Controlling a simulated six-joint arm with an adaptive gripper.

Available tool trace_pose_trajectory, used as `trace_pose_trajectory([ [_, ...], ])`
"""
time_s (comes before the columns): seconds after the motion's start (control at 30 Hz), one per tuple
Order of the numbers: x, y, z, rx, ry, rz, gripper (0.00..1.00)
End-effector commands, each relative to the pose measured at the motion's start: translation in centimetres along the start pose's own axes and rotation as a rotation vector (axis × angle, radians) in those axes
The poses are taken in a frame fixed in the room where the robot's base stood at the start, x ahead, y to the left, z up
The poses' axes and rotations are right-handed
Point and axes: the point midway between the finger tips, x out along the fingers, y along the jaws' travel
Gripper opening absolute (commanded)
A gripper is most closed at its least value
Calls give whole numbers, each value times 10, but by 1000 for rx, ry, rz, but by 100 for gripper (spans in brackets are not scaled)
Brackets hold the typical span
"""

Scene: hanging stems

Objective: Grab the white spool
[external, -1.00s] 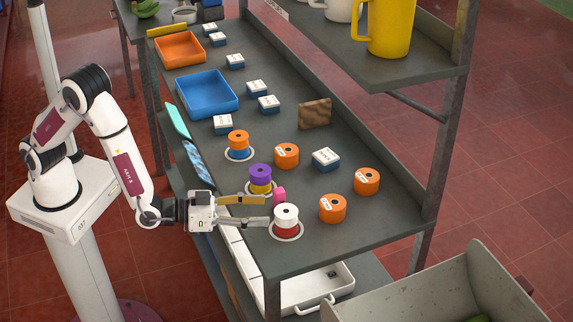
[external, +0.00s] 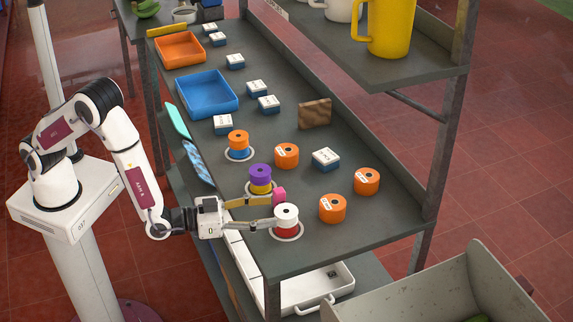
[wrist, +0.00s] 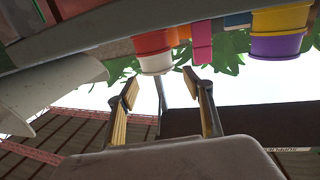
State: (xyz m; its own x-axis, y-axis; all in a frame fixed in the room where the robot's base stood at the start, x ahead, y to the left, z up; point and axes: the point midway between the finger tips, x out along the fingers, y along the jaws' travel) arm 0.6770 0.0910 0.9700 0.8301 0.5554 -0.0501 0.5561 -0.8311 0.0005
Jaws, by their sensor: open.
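The white spool (external: 286,212) sits on top of a red spool (external: 285,228), which stands on a white ring near the front edge of the grey shelf. My gripper (external: 274,211) is open and level, with its fingertips close to the white spool's near side. In the wrist view, which looks upside down, the white spool (wrist: 156,64) shows just beyond the gap between the two fingertips (wrist: 161,84). I cannot tell whether either finger touches it.
A pink block (external: 279,194) is close by the far finger. A purple spool (external: 260,172) on a yellow one stands behind. Orange spools (external: 332,208) stand to the right. An orange spool (external: 238,137) on a blue one is further back.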

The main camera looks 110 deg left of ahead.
Motion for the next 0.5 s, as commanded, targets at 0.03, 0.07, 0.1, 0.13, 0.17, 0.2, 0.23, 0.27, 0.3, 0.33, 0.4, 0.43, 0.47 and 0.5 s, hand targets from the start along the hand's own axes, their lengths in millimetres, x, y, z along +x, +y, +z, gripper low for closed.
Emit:
trace_pose_trajectory([
  [0.03,4,0,0,0,0,0,51],
  [0.07,5,0,0,0,0,0,51],
  [0.1,7,0,0,1,0,0,51],
  [0.13,8,0,0,1,0,0,51],
  [0.17,8,0,0,1,0,0,51],
  [0.2,8,0,0,1,0,1,51],
  [0.23,8,0,0,1,0,1,51],
  [0.27,8,0,0,1,0,1,51],
  [0.3,8,0,0,1,0,1,51],
  [0.33,8,0,0,1,0,1,51],
  [0.4,8,0,0,1,0,1,51],
  [0.43,8,0,0,1,0,1,51],
  [0.47,8,0,0,1,0,1,51],
  [0.5,9,0,0,1,0,0,51],
])
